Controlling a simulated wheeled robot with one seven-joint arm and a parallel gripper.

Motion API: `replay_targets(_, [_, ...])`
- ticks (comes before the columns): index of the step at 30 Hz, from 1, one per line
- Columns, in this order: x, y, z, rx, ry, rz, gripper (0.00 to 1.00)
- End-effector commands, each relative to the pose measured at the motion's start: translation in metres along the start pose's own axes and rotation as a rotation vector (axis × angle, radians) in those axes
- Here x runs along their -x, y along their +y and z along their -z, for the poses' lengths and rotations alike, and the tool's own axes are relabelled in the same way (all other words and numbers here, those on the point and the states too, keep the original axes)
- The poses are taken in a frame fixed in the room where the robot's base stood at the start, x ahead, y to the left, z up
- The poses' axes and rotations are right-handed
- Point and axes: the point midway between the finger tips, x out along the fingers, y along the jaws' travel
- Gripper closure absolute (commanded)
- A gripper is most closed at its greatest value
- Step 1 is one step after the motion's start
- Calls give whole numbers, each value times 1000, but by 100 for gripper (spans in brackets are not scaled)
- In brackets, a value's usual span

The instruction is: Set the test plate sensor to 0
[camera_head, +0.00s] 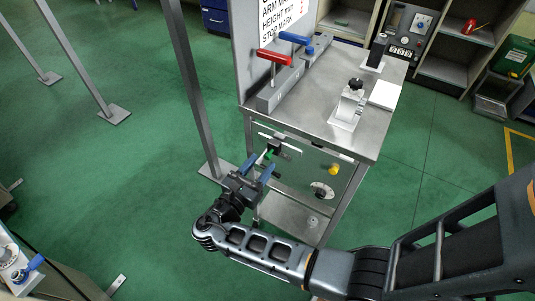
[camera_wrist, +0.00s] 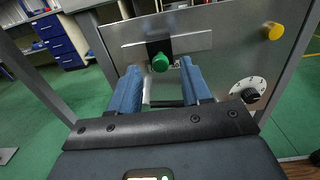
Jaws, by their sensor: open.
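My gripper (camera_head: 258,168) is open in front of the panel on the near side of the steel table. In the wrist view its two blue fingers (camera_wrist: 160,78) point at the panel. A green knob (camera_wrist: 160,62) on a black mount shows between and just beyond the fingertips; I cannot tell whether they touch it. The green knob also shows in the head view (camera_head: 268,155). A round white dial with a black centre (camera_wrist: 247,90) sits lower right on the panel, apart from my gripper. Which part is the test plate sensor is not clear.
A yellow knob (camera_wrist: 272,31) is on the panel's upper right. The steel table (camera_head: 330,90) carries red and blue handles (camera_head: 274,56) and a white block (camera_head: 348,106). A grey post (camera_head: 195,90) stands left of my gripper. Green floor is open at left.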

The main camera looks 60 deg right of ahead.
Motion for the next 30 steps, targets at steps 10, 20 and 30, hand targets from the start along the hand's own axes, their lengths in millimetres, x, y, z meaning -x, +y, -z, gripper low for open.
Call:
replay_targets(10, [-42,0,0,0,2,0,52])
replay_targets(20, [-46,0,1,-1,2,-1,52])
replay_targets(30, [-45,0,0,-1,2,-2,85])
